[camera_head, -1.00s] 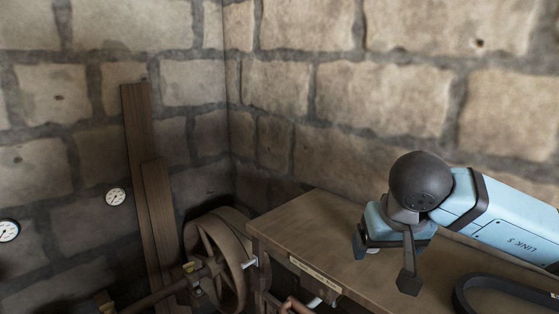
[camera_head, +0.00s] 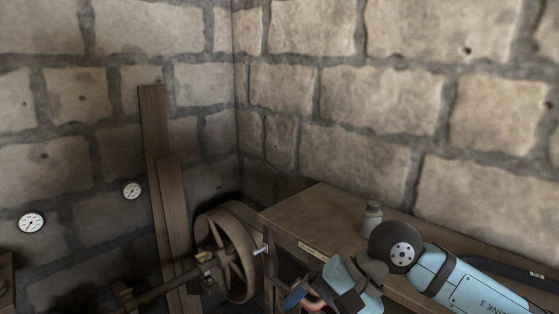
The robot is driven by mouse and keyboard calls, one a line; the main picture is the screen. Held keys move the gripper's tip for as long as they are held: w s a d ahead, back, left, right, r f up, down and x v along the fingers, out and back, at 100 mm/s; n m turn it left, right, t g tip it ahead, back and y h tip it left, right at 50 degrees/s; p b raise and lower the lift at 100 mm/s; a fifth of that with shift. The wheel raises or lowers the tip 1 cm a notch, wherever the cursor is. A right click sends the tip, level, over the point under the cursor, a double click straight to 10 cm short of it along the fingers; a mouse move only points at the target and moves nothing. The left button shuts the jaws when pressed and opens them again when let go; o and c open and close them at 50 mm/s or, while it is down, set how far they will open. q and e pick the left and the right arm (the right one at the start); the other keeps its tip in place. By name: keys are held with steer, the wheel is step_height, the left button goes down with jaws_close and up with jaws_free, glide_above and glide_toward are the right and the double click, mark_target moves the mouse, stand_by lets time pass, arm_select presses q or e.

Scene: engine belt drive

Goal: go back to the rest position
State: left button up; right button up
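My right arm comes in from the right, low in the view, in front of the wooden workbench (camera_head: 318,206). Its dark round joint and pale blue links show clearly. My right gripper (camera_head: 338,290) is at the lower edge, tilted toward the lower left, in front of the bench's front edge. Its fingers are partly hidden and cut off, so I cannot tell whether it is open or shut. I see nothing held in it. My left gripper is not in view.
A small grey jar (camera_head: 371,219) stands upright on the bench just behind my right arm. A black belt (camera_head: 520,268) lies at the right, partly hidden by the arm. A spoked wheel (camera_head: 226,252) with a shaft stands left of the bench. Planks (camera_head: 155,130) lean on the stone wall.

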steer(key=s+a+r+m+g+y+p, duration=0.1)
steer(key=s+a+r+m+y+p, duration=0.2)
steer(key=m+y, duration=0.9)
steer(key=w+d+f+m+t+h+p, duration=0.1)
steer(key=w+d+f+m+t+h, duration=0.2)
steer(key=m+t, duration=0.65)
steer(key=w+d+f+m+t+h, duration=0.1)
steer(key=d+f+m+t+h, duration=0.3)
steer(key=m, duration=1)
steer(key=w+d+f+m+t+h+p, duration=0.15)
steer(key=f+m+t, duration=0.25)
steer(key=m+t, duration=0.55)
steer(key=s+d+f+m+g+h, duration=0.4)
steer(key=s+f+m, duration=0.3)
steer(key=f+m, duration=0.2)
steer(key=s+d+f+m+g+h, duration=0.4)
steer(key=s+f+m, duration=0.3)
steer(key=f+m, duration=0.3)
step_height(320, 180, down, 4)
steer(key=shift+s+d+r+m+g+h+p, duration=0.3)
steer(key=shift+s+d+g+h+p, duration=0.15)
steer(key=shift+h, duration=0.2)
